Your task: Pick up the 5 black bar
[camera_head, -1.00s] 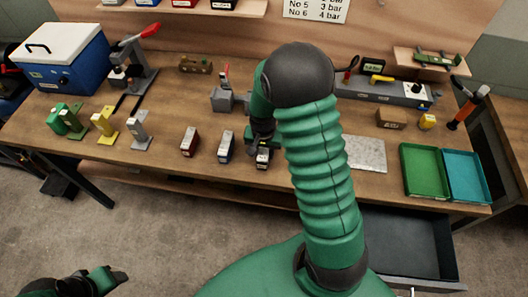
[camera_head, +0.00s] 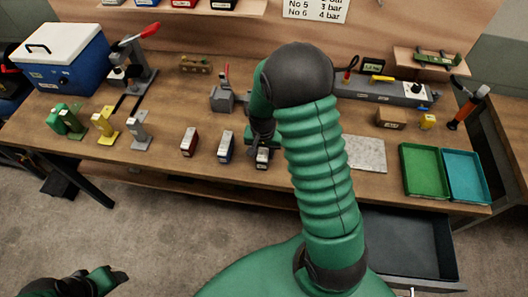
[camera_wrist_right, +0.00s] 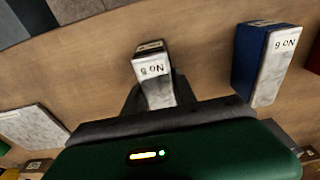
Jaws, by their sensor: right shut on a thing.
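A small dark block with a pale labelled face (camera_wrist_right: 155,75) stands on the workbench, its number hard to read with certainty. It also shows in the head view (camera_head: 263,158) at the end of my right arm. My right gripper (camera_wrist_right: 155,98) is shut on this block, with a dark finger on each side of it. In the head view my right gripper (camera_head: 263,142) is partly hidden by its own arm. My left gripper (camera_head: 108,279) is low at the bottom left, away from the bench, and its jaw opening is unclear.
A blue block (camera_head: 226,147) and a red block (camera_head: 189,142) stand just left of the held block. A grey plate (camera_head: 365,154), a green tray (camera_head: 424,171) and a teal tray (camera_head: 465,176) lie to the right. An open drawer (camera_head: 405,245) juts out below the bench.

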